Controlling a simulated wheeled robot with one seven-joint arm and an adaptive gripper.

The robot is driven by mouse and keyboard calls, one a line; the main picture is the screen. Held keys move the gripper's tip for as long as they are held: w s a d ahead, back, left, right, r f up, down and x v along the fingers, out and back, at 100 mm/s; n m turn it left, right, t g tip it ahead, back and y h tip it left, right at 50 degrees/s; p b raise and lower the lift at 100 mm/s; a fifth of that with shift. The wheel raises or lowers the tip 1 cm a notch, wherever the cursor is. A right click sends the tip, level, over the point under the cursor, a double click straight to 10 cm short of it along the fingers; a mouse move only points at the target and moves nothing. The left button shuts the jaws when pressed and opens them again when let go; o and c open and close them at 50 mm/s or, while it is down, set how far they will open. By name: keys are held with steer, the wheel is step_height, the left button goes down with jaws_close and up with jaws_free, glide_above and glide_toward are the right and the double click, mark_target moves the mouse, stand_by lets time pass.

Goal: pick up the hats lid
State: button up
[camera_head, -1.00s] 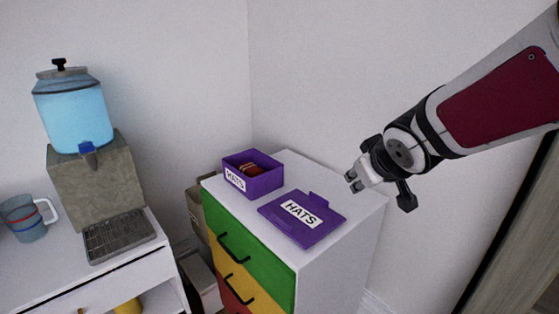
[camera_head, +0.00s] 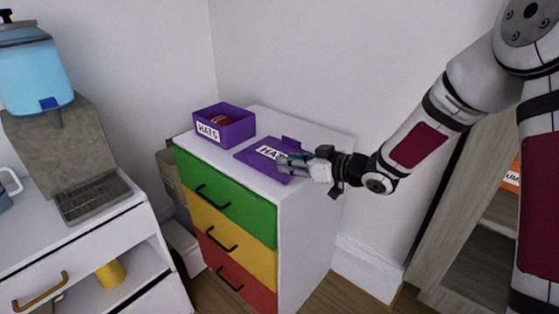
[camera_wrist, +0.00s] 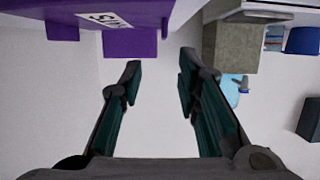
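The hats lid (camera_head: 257,161) is a flat purple plate with a white HATS label and a small tab. It lies on top of the white cabinet (camera_head: 310,200). My gripper (camera_head: 283,161) is at the lid's right side in the head view, its fingers overlapping the lid; contact cannot be told. In the wrist view my gripper (camera_wrist: 160,68) is open, with nothing between its fingers. There, a purple surface (camera_wrist: 40,10) with part of a white label and a tab shows at the upper left, beyond the fingertips.
An open purple HATS box (camera_head: 238,131) with reddish contents stands left of the lid on the cabinet. A wall stands behind the cabinet. A water dispenser (camera_head: 30,70) stands on a white unit at left. A shelf unit (camera_head: 470,215) is at right.

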mark_target(260, 160)
steer(key=x, duration=0.5)
steer(key=shift+w+a+f+b, duration=0.15)
steer(key=shift+w+f+b, duration=0.05)
steer(key=shift+b, duration=0.15)
steer(key=x, duration=0.4)
steer(key=shift+s+a+f+b, duration=0.2)
steer(key=shift+a+f+b, duration=0.05)
steer(key=shift+a+b, duration=0.1)
steer(key=shift+w+a+f, duration=0.15)
steer(key=shift+w+a, duration=0.25)
steer(key=shift+a, duration=0.1)
steer(key=shift+c, duration=0.6)
jaws_close()
